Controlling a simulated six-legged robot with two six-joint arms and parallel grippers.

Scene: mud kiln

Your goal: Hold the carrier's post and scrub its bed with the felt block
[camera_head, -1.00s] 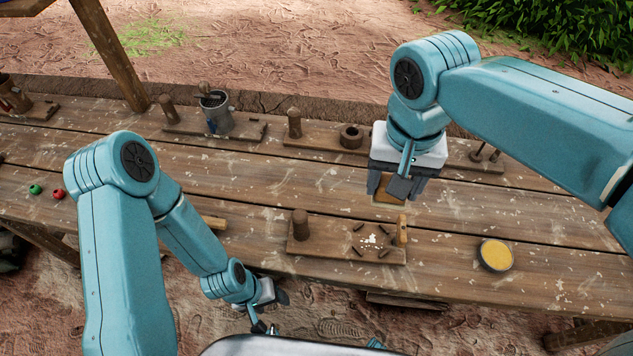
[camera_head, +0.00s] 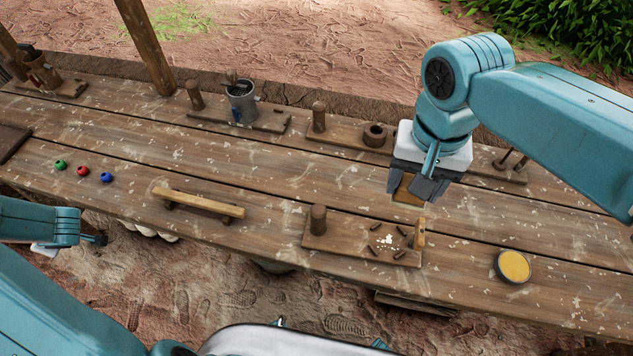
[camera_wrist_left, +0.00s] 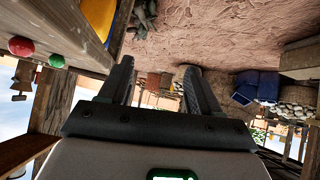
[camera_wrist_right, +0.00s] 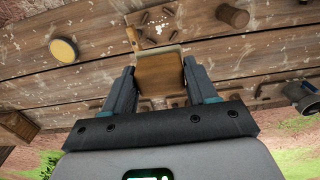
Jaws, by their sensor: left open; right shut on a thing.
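The carrier is a wooden board (camera_head: 345,247) near the front edge of the bench, with a round upright post (camera_head: 318,220) at its left end. White crumbs (camera_head: 387,240) lie on its bed between several short dark pegs, and a flat upright piece (camera_head: 420,233) stands at its right end. My right gripper (camera_head: 415,190) is shut on the brown felt block (camera_head: 406,192), above and behind the carrier's right end; the block also shows in the right wrist view (camera_wrist_right: 160,78). My left gripper (camera_head: 98,240) is off the bench's front edge at far left, well away from the post. In the left wrist view its fingers (camera_wrist_left: 155,85) are apart and empty.
A round yellow tin (camera_head: 513,267) stands right of the carrier. A wooden bar (camera_head: 198,203) lies to its left, with green, red and blue balls (camera_head: 82,171) beyond. Other post boards, one with a metal mug (camera_head: 241,102), line the back. The bench between is clear.

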